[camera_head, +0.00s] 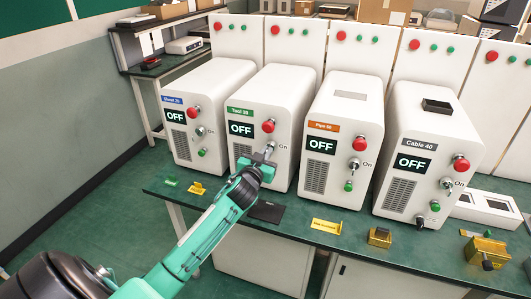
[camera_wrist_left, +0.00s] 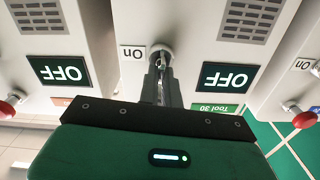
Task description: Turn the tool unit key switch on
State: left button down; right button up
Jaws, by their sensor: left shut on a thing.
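The tool unit (camera_head: 262,95) is a white box with a green "Tool 30" label (camera_head: 240,111), second from the left in the head view. Its display (camera_head: 241,129) reads OFF. A red button (camera_head: 268,126) sits above its key switch (camera_wrist_left: 160,49), with an "On" mark (camera_wrist_left: 132,54) beside it. My left gripper (camera_head: 265,157) reaches the switch from the front, fingers shut on the key. In the wrist view, which is upside down, the fingers (camera_wrist_left: 161,80) meet the switch and partly cover it. My right gripper is not in view.
The sheet unit (camera_head: 205,90) stands close on the left, the pipe unit (camera_head: 340,110) and cable unit (camera_head: 428,130) on the right, all showing OFF. A dark plate (camera_head: 266,212) and a yellow sign (camera_head: 326,226) lie on the green bench (camera_head: 350,240) in front.

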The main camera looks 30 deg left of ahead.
pick_arm(q)
jog(key=shift+d+f+m+p, duration=0.15)
jog(key=shift+m+p, duration=0.65)
jog(key=shift+m, duration=1.8)
jog(key=shift+d+f+m+p, duration=0.1)
jog(key=shift+m+p, duration=0.7)
jog(key=shift+m, duration=1.8)
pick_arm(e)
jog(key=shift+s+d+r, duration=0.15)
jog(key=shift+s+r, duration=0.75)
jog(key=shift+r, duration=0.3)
pick_arm(q)
jog(key=c, duration=1.6)
grip_release()
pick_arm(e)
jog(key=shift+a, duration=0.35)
